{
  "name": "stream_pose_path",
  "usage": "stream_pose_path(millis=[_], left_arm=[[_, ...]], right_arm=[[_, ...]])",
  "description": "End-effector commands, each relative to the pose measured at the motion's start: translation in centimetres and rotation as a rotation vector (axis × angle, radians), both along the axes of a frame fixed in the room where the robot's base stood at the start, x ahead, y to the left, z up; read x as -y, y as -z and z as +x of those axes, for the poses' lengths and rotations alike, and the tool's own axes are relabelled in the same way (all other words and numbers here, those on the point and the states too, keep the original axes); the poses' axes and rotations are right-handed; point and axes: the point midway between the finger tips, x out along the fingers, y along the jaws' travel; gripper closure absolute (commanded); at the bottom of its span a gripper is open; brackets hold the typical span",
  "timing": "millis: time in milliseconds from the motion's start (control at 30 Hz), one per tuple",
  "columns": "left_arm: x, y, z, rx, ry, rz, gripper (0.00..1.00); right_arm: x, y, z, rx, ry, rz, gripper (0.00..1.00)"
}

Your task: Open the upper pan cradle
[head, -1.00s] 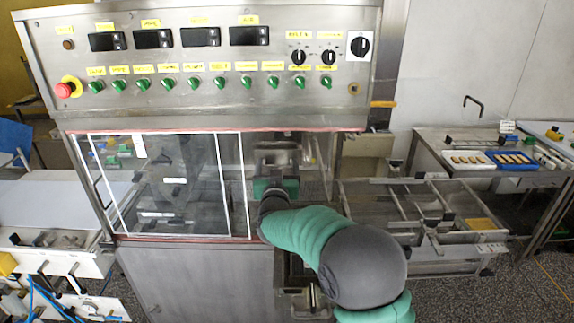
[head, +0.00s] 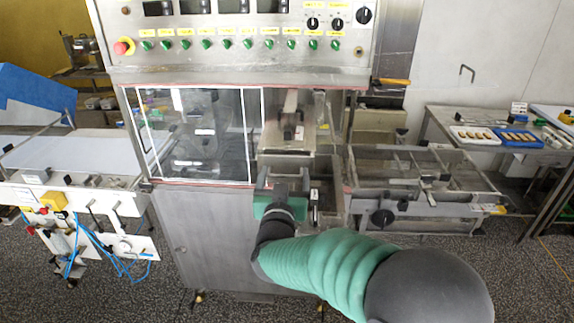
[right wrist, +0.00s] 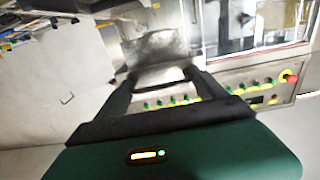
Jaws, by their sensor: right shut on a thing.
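The upper pan cradle (head: 287,138) appears as a grey metal part in the opening at the machine's middle, right of the glass door. My right gripper (head: 283,188) is just in front of and below it, over the front edge of the opening. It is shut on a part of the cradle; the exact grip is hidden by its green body. In the right wrist view my right gripper (right wrist: 160,78) shows its two dark fingers against a blurred grey metal plate (right wrist: 155,50). My left gripper is in neither view.
The control panel (head: 225,45) with green knobs and a red stop button overhangs the opening. A framed glass door (head: 205,135) stands left of it. A metal frame conveyor (head: 420,180) juts out at right. A table with trays (head: 480,135) stands further right.

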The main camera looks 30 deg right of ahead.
Motion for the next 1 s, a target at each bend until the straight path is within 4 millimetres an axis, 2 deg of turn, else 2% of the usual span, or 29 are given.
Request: stream_pose_path(millis=[33, 233, 633, 667, 733, 1000], left_arm=[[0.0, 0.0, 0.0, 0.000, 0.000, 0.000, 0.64], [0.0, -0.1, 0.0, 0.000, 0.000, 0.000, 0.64], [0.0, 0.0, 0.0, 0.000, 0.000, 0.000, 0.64], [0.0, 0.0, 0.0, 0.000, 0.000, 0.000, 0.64], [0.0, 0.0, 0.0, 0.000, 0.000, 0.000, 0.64], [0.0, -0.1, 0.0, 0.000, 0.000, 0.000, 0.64]], right_arm=[[-0.8, 0.3, -0.5, -0.008, -0.012, 0.004, 0.92], [-1.7, 0.4, -2.0, -0.008, -0.011, 0.006, 0.92], [-1.9, 0.6, -2.3, -0.012, -0.010, 0.005, 0.92], [-1.9, 0.6, -2.4, -0.012, -0.010, 0.005, 0.18], [-1.9, 0.5, -2.4, -0.011, -0.009, 0.005, 0.11], [-1.6, 0.2, -2.3, -0.004, -0.004, 0.003, 0.11]])
